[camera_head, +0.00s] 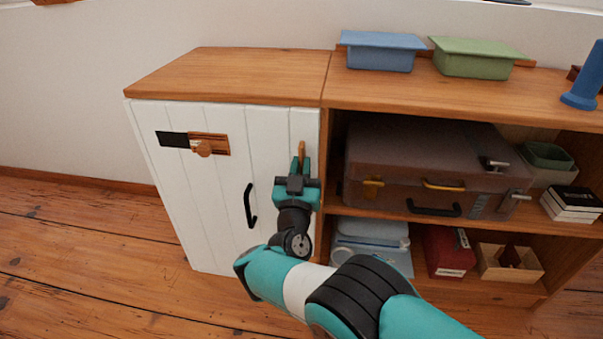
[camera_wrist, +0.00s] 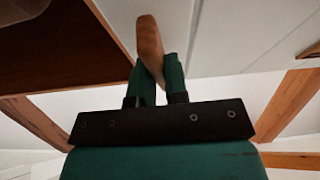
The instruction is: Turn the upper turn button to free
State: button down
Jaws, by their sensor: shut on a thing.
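The upper turn button (camera_head: 302,149) is a small wooden piece near the top right edge of the white plank door (camera_head: 225,190). It stands about upright in the head view. My gripper (camera_head: 300,163) is in front of the door, shut on the turn button from below. In the wrist view the rounded end of the turn button (camera_wrist: 149,38) sticks out beyond the teal fingers of my gripper (camera_wrist: 159,72), slightly tilted. No second turn button shows; my arm covers part of the door's right edge.
The door carries a wooden slide latch (camera_head: 208,145) and a black handle (camera_head: 249,205). Open shelves on the right hold a brown suitcase (camera_head: 410,165). Blue (camera_head: 380,52) and green (camera_head: 475,60) boxes stand on top. The floor at left is clear.

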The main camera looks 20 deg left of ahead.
jog(key=shift+m+h, duration=0.4)
jog(key=shift+m, duration=0.1)
jog(key=c, duration=1.1)
grip_release()
jog(key=shift+c, duration=0.2)
